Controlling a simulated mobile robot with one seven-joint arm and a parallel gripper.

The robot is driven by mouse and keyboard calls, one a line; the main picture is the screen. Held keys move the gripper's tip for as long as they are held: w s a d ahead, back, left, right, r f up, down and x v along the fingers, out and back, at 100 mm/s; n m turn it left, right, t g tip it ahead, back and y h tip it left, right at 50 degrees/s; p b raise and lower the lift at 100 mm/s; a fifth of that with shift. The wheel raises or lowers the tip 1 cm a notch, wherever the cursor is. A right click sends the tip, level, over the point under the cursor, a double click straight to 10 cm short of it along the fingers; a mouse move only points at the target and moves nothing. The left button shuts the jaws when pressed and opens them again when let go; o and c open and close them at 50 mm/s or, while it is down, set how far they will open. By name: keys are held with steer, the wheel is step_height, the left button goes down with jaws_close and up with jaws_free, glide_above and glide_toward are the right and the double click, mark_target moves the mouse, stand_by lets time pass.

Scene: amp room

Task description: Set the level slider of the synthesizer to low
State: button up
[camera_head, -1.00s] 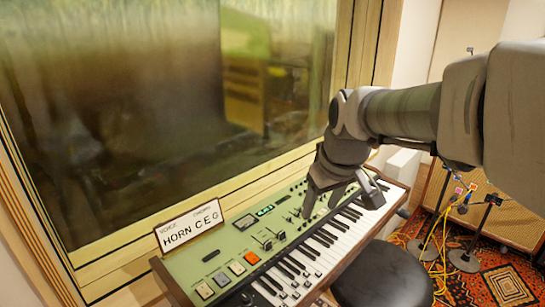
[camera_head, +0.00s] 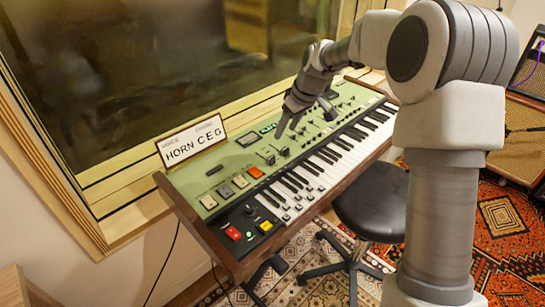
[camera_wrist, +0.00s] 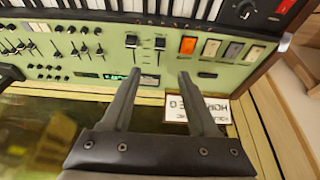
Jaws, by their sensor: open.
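The green synthesizer (camera_head: 213,183) stands below the window, with its keyboard along the near side. Two larger sliders with black caps sit left of centre on its panel; one slider (camera_head: 266,155) shows in the head view, and the pair shows in the wrist view, with one cap (camera_wrist: 131,41) and the other (camera_wrist: 160,44). I cannot read which is the level slider. My gripper (camera_head: 288,136) is over the panel near these sliders. In the wrist view my gripper (camera_wrist: 158,75) is open and empty, its fingertips on either side below the slider pair.
A sign reading "HORN C E G" (camera_head: 192,141) stands at the panel's back edge. Orange and pale buttons (camera_head: 255,172) lie left of the sliders. Smaller sliders and knobs (camera_wrist: 62,45) crowd the panel's other side. A black stool (camera_head: 372,199) stands in front.

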mark_target(272, 158)
steer(key=b+x, duration=0.2)
steer(key=x, duration=1.3)
steer(key=shift+f, duration=0.15)
steer(key=shift+c, duration=0.2)
jaws_close()
stand_by(0.6)
